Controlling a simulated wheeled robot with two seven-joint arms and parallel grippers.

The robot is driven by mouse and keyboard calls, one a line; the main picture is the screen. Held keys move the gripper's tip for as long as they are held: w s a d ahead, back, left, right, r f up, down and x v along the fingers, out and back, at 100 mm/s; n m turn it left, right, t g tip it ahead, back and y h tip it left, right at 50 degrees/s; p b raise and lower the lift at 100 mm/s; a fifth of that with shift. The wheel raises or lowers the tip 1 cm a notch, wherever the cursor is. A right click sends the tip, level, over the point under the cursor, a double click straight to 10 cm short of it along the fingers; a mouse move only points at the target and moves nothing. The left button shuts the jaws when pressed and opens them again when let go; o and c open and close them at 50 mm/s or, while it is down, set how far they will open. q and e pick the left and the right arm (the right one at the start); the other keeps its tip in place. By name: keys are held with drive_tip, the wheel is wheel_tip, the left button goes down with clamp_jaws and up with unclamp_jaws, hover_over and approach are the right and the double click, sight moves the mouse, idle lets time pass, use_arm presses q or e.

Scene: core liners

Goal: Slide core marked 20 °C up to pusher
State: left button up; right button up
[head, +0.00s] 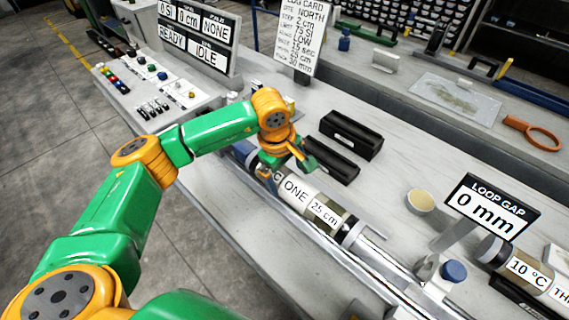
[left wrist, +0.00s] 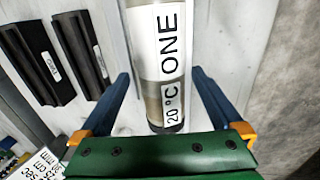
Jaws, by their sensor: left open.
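The core marked 20 °C (left wrist: 168,45) is a clear liner with a white label reading ONE and 20 °C. In the head view the core (head: 327,212) lies along a metal trough on the bench, its label showing ONE and 25 cm. My left gripper (head: 286,165) is over the core's upper-left part, which it partly hides. In the left wrist view my left gripper (left wrist: 160,76) is open, one blue finger on each side of the core, with gaps between. I cannot clearly make out the pusher; a blue part (head: 241,151) shows at the trough's upper-left end.
Two black holders (head: 351,134) lie beside the trough. A LOOP GAP sign (head: 489,208) reads 0 mm. A core marked 10 °C (head: 515,262) and a small cup (head: 420,202) are at the right. A control console (head: 155,84) stands at the upper left.

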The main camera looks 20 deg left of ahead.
sight(284, 175)
use_arm(q)
wheel_tip(284, 175, down, 2)
drive_tip(key=shift+d+f, duration=0.1)
drive_tip(key=shift+f, duration=0.15)
drive_tip(key=shift+w+f, duration=0.2)
use_arm(e)
drive_tip(key=shift+r, duration=0.35)
use_arm(q)
clamp_jaws()
drive_tip(key=shift+w, duration=0.1)
drive_tip(key=shift+w+a+r, duration=0.1)
drive_tip(key=shift+w+a, duration=0.1)
drive_tip(key=shift+a, duration=0.4)
drive_tip(key=shift+r, duration=0.1)
use_arm(e)
drive_tip(key=shift+w+a+f, duration=0.25)
drive_tip(key=shift+a, duration=0.35)
